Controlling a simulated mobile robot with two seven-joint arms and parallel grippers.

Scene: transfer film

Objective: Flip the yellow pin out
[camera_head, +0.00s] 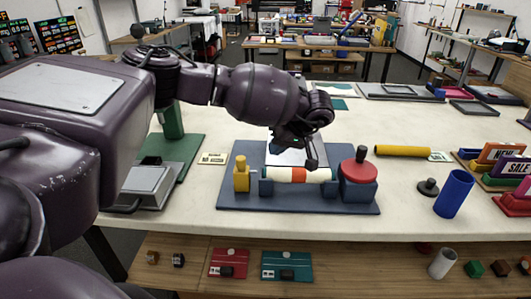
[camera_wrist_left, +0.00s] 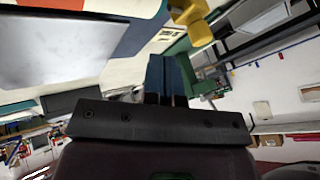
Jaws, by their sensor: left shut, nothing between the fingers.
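The yellow pin (camera_head: 241,174) stands upright at the left end of the dark blue base plate (camera_head: 340,208), left of a white roller with an orange band (camera_head: 299,175). It also shows at the top of the left wrist view (camera_wrist_left: 192,20). My left gripper (camera_head: 311,163) comes down from the left arm above the right part of the roller, apart from the pin and to its right. Its fingers are together in the left wrist view (camera_wrist_left: 170,68) and hold nothing. Whether the fingertips touch the roller is unclear. My right gripper is not in view.
A red knob (camera_head: 360,165) on a blue block stands right of the roller. A yellow tube (camera_head: 402,151), a blue cup (camera_head: 454,193) and a black stamp (camera_head: 428,187) lie or stand further right. A grey tray (camera_head: 152,183) sits at left. The table front is mostly clear.

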